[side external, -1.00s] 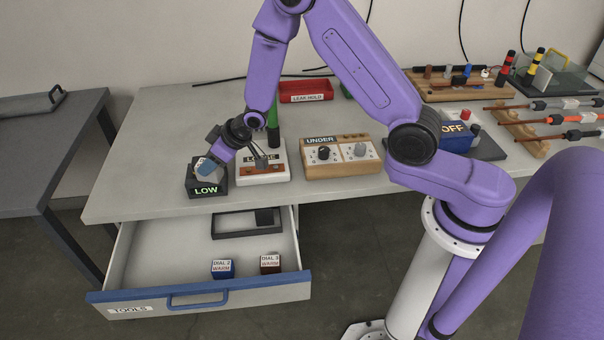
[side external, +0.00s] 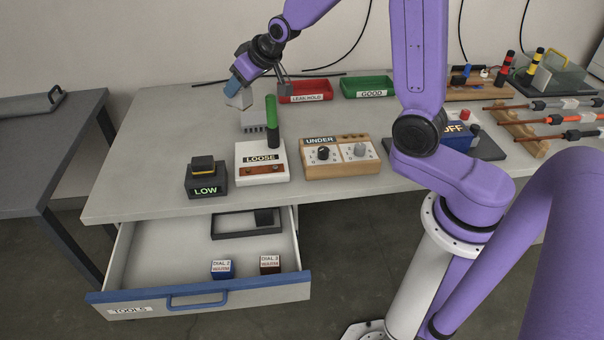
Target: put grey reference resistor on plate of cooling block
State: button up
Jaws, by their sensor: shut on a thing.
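My gripper (side external: 235,90) is at the back left of the table, in the air, its blue-tipped fingers shut on a small light-grey block, the grey reference resistor (side external: 243,99). The fingers hide part of the resistor, and it looks tilted. The cooling block (side external: 253,122) is a grey finned block on the table behind the LOOSE device. The held resistor is just above and slightly left of it in the picture. I cannot tell whether they touch. The cooling block's plate cannot be made out clearly.
The LOOSE device (side external: 262,172) with an upright green handle (side external: 271,112) stands in front of the cooling block. A dark LOW box (side external: 206,189) is at front left, the UNDER box (side external: 337,165) to the right. Red (side external: 305,97) and green (side external: 369,93) trays are behind. A drawer (side external: 200,297) stands open.

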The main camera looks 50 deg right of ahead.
jog(key=shift+s+d+r+m+h, duration=0.65)
jog(key=shift+s+d+m+h, duration=1.05)
jog(key=shift+s, duration=3.25)
notch_tip(320, 180, down, 10)
jog(key=w+a+n+y, duration=0.1)
jog(key=w+n+y, duration=0.1)
jog(key=y, duration=0.1)
jog(key=shift+n, duration=0.3)
jog(key=shift+s+a+r, duration=0.1)
jog(key=shift+s+r, duration=0.25)
jog(key=shift+s, duration=0.35)
jog(key=shift+s+d+r, duration=0.1)
jog(key=shift+s+r, duration=0.2)
jog(key=shift+s, duration=0.35)
jog(key=shift+s+a+r, duration=0.1)
jog(key=shift+s+r, duration=0.25)
jog(key=shift+s, duration=0.35)
